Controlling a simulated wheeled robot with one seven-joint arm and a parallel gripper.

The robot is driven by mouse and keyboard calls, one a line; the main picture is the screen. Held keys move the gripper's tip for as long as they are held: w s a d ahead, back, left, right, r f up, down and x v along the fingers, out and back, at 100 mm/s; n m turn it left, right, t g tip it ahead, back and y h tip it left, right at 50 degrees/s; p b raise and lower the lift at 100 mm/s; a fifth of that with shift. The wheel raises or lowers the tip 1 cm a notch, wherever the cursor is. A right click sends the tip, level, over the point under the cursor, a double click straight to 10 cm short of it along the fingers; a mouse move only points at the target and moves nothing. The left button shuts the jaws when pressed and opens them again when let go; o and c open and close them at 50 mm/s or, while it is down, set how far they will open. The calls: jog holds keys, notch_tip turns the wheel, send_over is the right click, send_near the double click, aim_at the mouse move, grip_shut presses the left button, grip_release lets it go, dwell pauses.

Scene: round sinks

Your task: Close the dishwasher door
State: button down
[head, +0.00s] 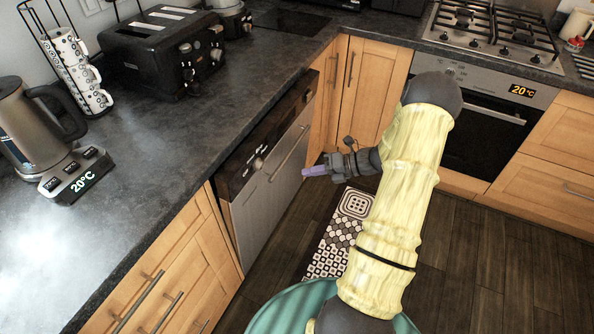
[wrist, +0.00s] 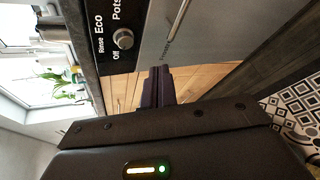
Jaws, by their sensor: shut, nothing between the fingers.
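The dishwasher door (head: 268,198) is a silver panel with a bar handle (head: 289,153) and a dark control strip with knobs (head: 262,150). It stands nearly upright under the left counter, its top strip slightly proud of the counter edge. I cannot tell whether it is fully shut. In the wrist view, the silver door (wrist: 210,30) and its labelled strip with a round knob (wrist: 123,39) are close. My gripper (head: 305,172) is to the right of the door in the head view. Its purplish fingers (wrist: 159,72) are together and empty; contact with the door is unclear.
Wooden cabinets (head: 165,270) flank the dishwasher. The counter (head: 150,150) holds a kettle (head: 38,125), a toaster (head: 165,50) and a mug rack (head: 75,70). An oven (head: 490,115) is at the right. A patterned mat (head: 335,245) lies on the open floor.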

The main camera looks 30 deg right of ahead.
jog(key=d+f+m+t+b, duration=0.1)
jog(key=d+f+m+t, duration=0.1)
jog(key=d+m+t, duration=0.1)
jog(key=w+d+f+m+t+h+b, duration=0.1)
jog(key=d+f+m+t, duration=0.2)
jog(key=d+m, duration=0.2)
jog(key=shift+d+f+m, duration=0.25)
jog(key=shift+d+m, duration=0.05)
jog(key=shift+d, duration=0.55)
jog(key=shift+w, duration=0.1)
jog(key=x, duration=1.4)
jog(key=shift+b, duration=0.4)
jog(key=shift+f, duration=0.1)
